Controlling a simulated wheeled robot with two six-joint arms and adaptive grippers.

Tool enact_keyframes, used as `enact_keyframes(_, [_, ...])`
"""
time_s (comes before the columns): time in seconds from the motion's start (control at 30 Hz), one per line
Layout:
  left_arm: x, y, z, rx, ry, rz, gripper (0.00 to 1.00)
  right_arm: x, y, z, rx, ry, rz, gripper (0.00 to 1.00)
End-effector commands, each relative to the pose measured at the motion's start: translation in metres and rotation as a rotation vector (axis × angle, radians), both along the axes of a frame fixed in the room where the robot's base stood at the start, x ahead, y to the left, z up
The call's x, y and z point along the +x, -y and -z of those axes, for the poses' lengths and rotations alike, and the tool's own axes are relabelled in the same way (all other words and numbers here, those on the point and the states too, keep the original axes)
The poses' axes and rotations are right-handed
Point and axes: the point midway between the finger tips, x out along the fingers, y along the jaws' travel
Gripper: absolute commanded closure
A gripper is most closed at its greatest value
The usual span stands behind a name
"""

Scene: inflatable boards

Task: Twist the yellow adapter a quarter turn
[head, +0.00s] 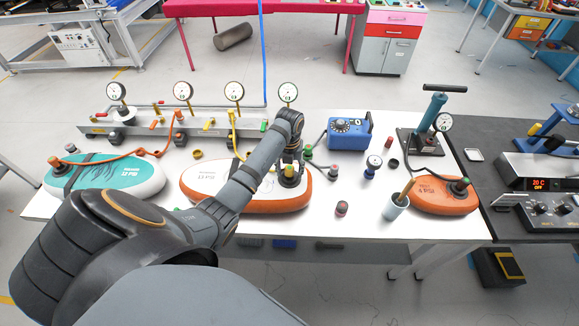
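My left arm reaches across the white table to the middle orange-and-white board (196,186). My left gripper (290,166) points down over the valve at the right end of that board. A small yellow-olive piece (289,172) shows between or just behind its fingers, on the dark valve. I take it for the yellow adapter, but it is partly hidden. The fingers are close around it; whether they touch it is too small to tell. A yellow hose (232,133) runs from the manifold towards the same board. My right gripper is not in view.
A teal-and-white board (140,178) lies left, and a small orange board (432,195) lies right. A grey manifold (150,127) with several gauges runs along the back. A blue box (346,133), a hand pump (434,120) and a cup (394,208) stand right of the gripper.

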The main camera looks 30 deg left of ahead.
Motion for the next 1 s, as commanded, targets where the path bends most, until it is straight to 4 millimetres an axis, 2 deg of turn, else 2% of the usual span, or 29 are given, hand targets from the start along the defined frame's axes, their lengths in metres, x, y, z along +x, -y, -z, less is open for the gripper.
enact_keyframes(0.23, [0.0, 0.0, -0.006, 0.0, 0.001, 0.0, 0.44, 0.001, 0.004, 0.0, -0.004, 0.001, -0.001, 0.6])
enact_keyframes(0.5, [0.001, 0.0, -0.055, 0.001, 0.003, 0.0, 0.44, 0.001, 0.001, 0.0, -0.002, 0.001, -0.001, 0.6])
enact_keyframes(0.63, [0.001, 0.0, -0.071, 0.0, 0.002, 0.0, 0.44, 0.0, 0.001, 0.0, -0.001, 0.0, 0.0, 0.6])
enact_keyframes(1.0, [0.0, 0.0, -0.075, 0.0, 0.0, 0.0, 0.44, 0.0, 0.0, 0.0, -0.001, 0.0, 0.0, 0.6])
